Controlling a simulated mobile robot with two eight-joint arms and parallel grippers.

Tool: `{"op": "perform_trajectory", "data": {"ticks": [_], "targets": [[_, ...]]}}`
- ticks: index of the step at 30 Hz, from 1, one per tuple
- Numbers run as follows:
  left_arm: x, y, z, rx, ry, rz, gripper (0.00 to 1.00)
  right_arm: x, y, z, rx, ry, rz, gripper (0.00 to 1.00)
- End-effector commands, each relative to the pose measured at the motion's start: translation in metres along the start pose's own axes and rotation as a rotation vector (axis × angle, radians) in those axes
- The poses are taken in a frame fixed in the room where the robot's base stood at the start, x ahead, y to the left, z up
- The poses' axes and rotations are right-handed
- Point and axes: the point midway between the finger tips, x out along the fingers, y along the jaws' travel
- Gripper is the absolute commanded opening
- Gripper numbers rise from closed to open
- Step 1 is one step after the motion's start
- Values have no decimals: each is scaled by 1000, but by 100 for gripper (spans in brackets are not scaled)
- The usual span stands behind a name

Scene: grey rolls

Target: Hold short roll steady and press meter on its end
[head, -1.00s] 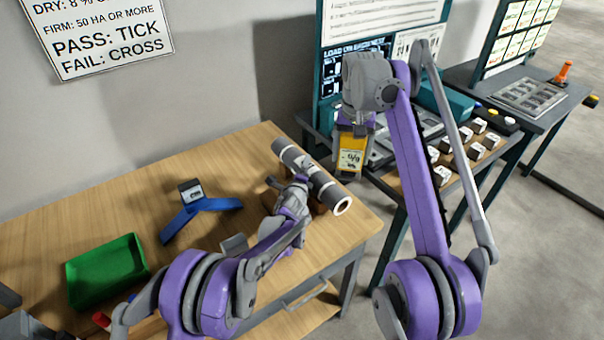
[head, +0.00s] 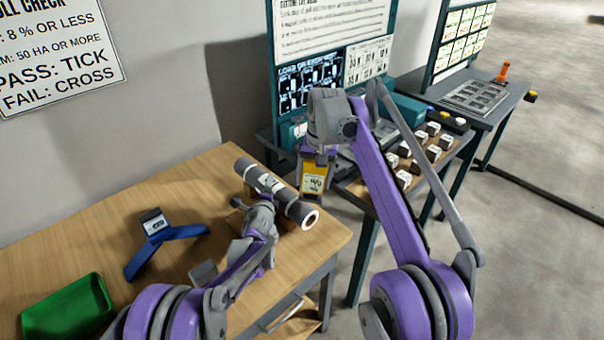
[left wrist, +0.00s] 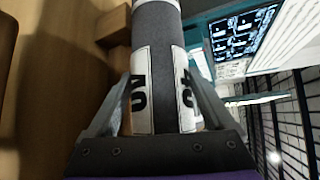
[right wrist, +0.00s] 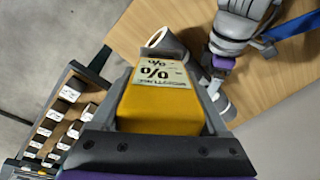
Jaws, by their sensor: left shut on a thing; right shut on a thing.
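The short grey roll (head: 292,207) lies near the table's right end, its white-ringed end facing right and toward me. My left gripper (head: 262,203) is shut around the roll's middle; in the left wrist view the roll (left wrist: 155,35) with its white label sits between the fingers. My right gripper (head: 316,155) is shut on the yellow moisture meter (head: 313,183), which hangs upright beyond the roll's end. In the right wrist view the meter (right wrist: 158,105) shows a "%" label, and the roll's open end (right wrist: 157,37) appears past it. Contact between meter and roll cannot be told.
A blue stand (head: 165,245) with a small block-like device (head: 153,221) and a green tray (head: 68,308) are on the table (head: 190,190). A side bench holds several labelled blocks (head: 405,160). The table's right edge is close to the roll.

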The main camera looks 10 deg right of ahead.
Motion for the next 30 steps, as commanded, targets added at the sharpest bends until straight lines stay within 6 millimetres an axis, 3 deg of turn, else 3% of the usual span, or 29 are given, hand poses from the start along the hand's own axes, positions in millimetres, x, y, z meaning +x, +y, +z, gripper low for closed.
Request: {"op": "perform_trajectory", "data": {"ticks": [1,4,8,12,20,30], "targets": [[0,0,0,0,-1,1,12,16,10,-5,40,5,-47,20],[0,0,1,0,-1,1,12,40,33,-17,120,23,-201,20],[0,0,1,0,-1,1,12,47,68,-26,177,50,-413,20],[0,0,0,0,-1,1,12,58,98,-22,232,88,-642,20],[0,0,0,0,-1,1,12,96,110,2,334,179,-950,20],[0,0,0,0,-1,1,12,134,115,56,469,350,-1231,20]]}}
